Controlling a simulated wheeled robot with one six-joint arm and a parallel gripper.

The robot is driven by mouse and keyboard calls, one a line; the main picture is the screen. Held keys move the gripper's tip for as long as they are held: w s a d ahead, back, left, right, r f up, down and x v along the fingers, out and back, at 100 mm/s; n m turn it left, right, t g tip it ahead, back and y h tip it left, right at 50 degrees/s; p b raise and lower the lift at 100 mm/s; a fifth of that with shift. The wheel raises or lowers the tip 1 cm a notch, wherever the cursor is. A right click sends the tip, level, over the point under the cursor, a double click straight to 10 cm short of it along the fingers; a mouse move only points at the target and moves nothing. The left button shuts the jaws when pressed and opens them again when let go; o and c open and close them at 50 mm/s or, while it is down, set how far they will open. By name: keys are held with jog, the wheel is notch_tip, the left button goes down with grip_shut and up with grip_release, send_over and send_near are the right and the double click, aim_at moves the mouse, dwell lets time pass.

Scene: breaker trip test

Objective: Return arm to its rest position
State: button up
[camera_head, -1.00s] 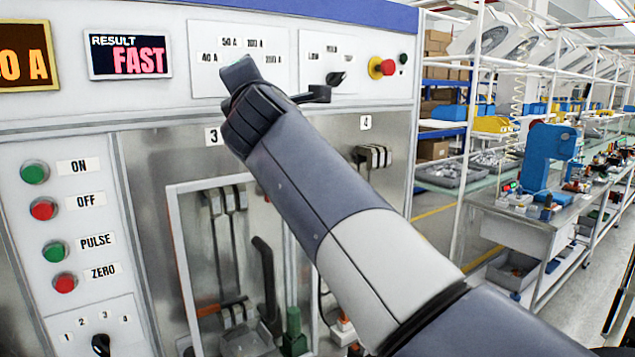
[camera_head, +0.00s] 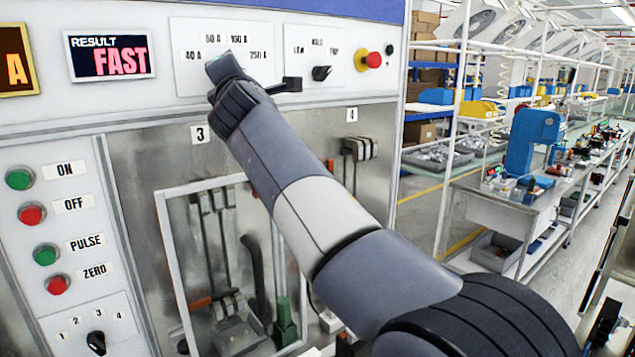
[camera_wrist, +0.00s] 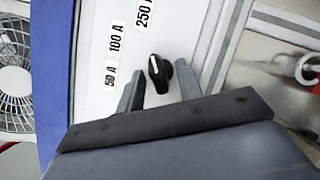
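My arm reaches up and left across the test cabinet in the head view, its wrist in front of the upper switch panel (camera_head: 185,35). The fingers are mostly hidden behind the wrist there. In the wrist view my gripper (camera_wrist: 160,70) is open, with its two grey fingers apart and nothing clearly held. A black selector knob with a white mark (camera_wrist: 159,72) shows between the fingers. Whether they touch it I cannot tell. Labels reading 50 A, 100 A and 250 A (camera_wrist: 145,12) are beside it.
The result display (camera_head: 108,54) reads FAST. A red emergency button (camera_head: 368,61) and a second black knob (camera_head: 321,73) are right of my wrist. A framed breaker bay (camera_head: 160,220) is below. A shelf and workbench (camera_head: 515,225) stand right, with open floor beyond.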

jog(key=b+v, duration=0.6)
jog(key=v, duration=0.5)
jog(key=w+a+r+n+g+y+p, duration=0.2)
jog(key=w+n+y+p, duration=0.3)
jog(key=n, duration=1.3)
jog(key=w+y, duration=0.3)
jog(key=w, duration=0.2)
jog(key=shift+w+a+n, duration=0.25)
jog(key=shift+w+n, duration=0.15)
jog(key=shift+f, duration=0.1)
